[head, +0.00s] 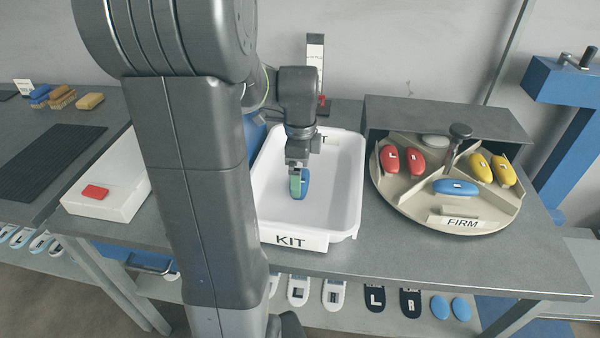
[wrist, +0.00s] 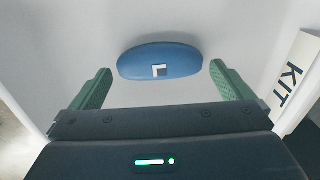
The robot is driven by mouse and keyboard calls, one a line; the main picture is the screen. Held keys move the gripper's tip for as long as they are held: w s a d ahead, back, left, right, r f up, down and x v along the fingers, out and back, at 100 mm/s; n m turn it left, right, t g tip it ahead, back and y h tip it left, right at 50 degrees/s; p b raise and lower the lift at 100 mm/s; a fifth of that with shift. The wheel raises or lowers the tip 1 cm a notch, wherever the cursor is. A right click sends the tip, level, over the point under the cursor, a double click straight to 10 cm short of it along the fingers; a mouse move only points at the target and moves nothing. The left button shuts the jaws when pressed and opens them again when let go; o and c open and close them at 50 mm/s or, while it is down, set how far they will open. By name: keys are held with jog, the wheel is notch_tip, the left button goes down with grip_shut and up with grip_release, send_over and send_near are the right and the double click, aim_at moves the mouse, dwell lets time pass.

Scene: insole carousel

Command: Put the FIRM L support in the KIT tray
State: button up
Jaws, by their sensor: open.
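A blue support with a white label marked L (wrist: 160,62) is in the white KIT tray (head: 347,200). In the wrist view it lies level against the white tray floor, with a gap to each finger. It also shows in the head view (head: 305,180), partly hidden by my gripper. My gripper (wrist: 162,84) has its green fingers spread wide on either side of the support, low inside the tray in the head view (head: 297,186). Another blue support (head: 457,187) lies on the round carousel (head: 400,197) in the compartment behind the FIRM label; its letter is too small to read.
The carousel also bears red supports (head: 389,159) and yellow supports (head: 480,168), under a grey hood (head: 440,115). A white box with a red piece (head: 95,192) stands left of my arm. The tray walls surround my gripper. The bench front right of the tray is clear.

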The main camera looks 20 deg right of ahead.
notch_tip(320, 180, up, 10)
jog(key=p, duration=0.1)
jog(key=shift+r+p, duration=0.25)
jog(key=shift+p, duration=0.1)
dwell(1.1)
